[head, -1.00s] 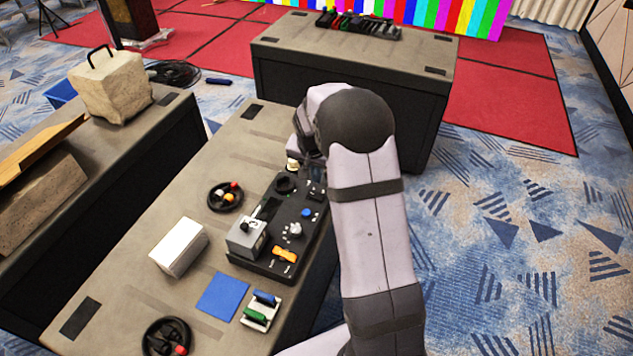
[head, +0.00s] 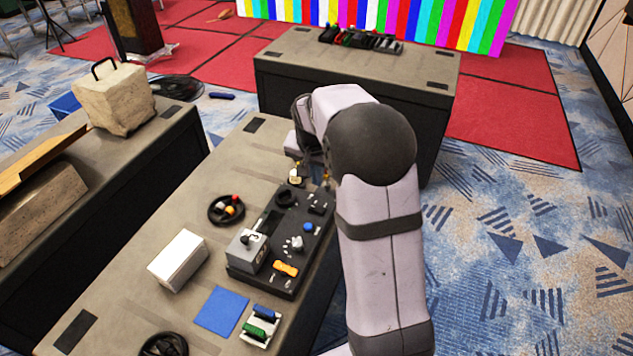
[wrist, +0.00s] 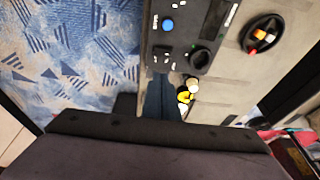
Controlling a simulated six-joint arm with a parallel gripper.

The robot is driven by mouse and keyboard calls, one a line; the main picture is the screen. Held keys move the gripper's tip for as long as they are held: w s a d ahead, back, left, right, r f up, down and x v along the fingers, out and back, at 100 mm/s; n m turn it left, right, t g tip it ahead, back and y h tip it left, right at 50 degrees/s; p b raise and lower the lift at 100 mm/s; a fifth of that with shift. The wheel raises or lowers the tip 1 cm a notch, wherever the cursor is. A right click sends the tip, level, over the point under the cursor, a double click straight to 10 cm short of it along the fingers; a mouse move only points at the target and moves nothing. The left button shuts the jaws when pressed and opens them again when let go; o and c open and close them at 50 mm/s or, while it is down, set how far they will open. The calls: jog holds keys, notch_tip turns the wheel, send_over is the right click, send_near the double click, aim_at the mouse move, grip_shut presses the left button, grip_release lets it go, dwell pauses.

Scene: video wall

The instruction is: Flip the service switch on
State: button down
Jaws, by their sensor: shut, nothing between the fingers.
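A black control panel (head: 262,276) lies on the near table. It carries a blue button (head: 308,227), a pale knob (head: 297,243), an orange rocker (head: 286,268), a round black dial (head: 286,198) and a small dark switch block (head: 317,208) at its far right corner. I cannot tell for sure which control is the service switch, or its position. My gripper (head: 326,181) is shut and empty, just beyond the panel's far end, partly hidden by my arm.
A grey box (head: 246,250) with a black lever stands on the panel's left side. A white block (head: 178,261), blue square (head: 222,311) and black ring with coloured balls (head: 227,209) lie around it. A small yellow-and-white object (head: 296,178) is near my gripper.

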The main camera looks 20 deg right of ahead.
jog(key=shift+w+a+r+b, duration=0.1)
jog(key=shift+w+a+b, duration=0.35)
jog(key=shift+b, duration=0.7)
jog(key=p, duration=0.3)
send_over(314, 206)
jog(key=s, duration=0.1)
notch_tip(314, 206, down, 12)
jog(key=shift+a+r, duration=0.15)
jog(key=shift+r, duration=0.1)
jog(key=shift+w+a+f, duration=0.1)
jog(key=shift+f, duration=0.9)
jog(key=shift+f, duration=0.15)
